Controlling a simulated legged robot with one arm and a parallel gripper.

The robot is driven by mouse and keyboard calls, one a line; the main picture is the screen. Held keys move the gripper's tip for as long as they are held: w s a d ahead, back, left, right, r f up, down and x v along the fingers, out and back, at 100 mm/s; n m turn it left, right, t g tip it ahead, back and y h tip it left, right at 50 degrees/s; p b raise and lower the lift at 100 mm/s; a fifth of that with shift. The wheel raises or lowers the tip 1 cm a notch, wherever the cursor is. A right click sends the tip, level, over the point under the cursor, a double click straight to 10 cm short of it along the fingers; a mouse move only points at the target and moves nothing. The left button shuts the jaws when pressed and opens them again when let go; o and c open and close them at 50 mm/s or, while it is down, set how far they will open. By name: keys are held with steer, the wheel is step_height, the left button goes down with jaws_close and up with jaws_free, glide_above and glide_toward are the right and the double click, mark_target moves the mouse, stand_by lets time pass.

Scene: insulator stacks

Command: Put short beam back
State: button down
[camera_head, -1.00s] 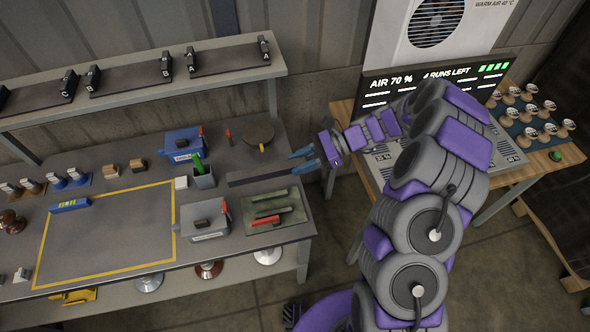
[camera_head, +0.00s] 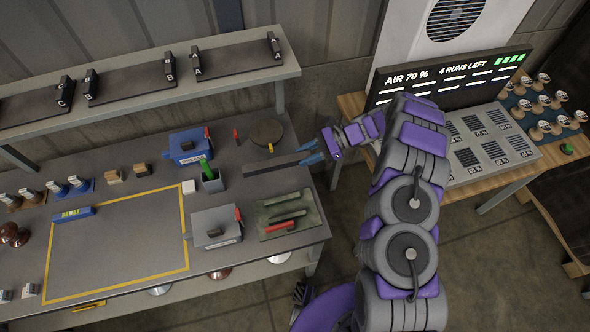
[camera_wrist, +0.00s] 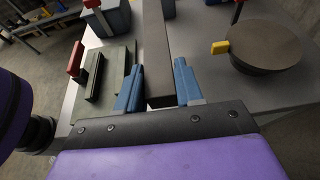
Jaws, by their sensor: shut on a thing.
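The short beam, a long dark grey bar (camera_head: 270,164), extends left from my gripper (camera_head: 304,153) over the right part of the workbench. My gripper's blue fingers are shut on its right end. In the wrist view the bar (camera_wrist: 156,45) runs away from me between the two fingers (camera_wrist: 158,88), and its far end is out of frame. I cannot tell exactly how high it is above the bench. On the shelf behind, black end blocks lettered A, B and C flank dark flat strips (camera_head: 238,60).
A yellow-outlined area (camera_head: 115,245) is mostly clear.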

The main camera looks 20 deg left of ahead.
mark_target(302, 173)
steer(key=f, duration=0.2)
steer(key=a+f, duration=0.1)
steer(key=f, duration=0.2)
steer(key=f+b, duration=0.1)
steer(key=f, duration=0.2)
steer(key=shift+a+f, duration=0.25)
steer(key=shift+a, duration=0.1)
steer(key=shift+d+f, duration=0.15)
steer(key=shift+d, duration=0.1)
steer(key=shift+d+r, duration=0.2)
steer(key=shift+d, duration=0.2)
steer(key=shift+f, duration=0.2)
steer(key=c, duration=0.7)
jaws_free()
steer(key=shift+a, duration=0.4)
steer(key=shift+d, duration=0.1)
steer(key=p+v, duration=0.1)
steer(key=v, duration=1.1)
steer(key=shift+r, duration=0.15)
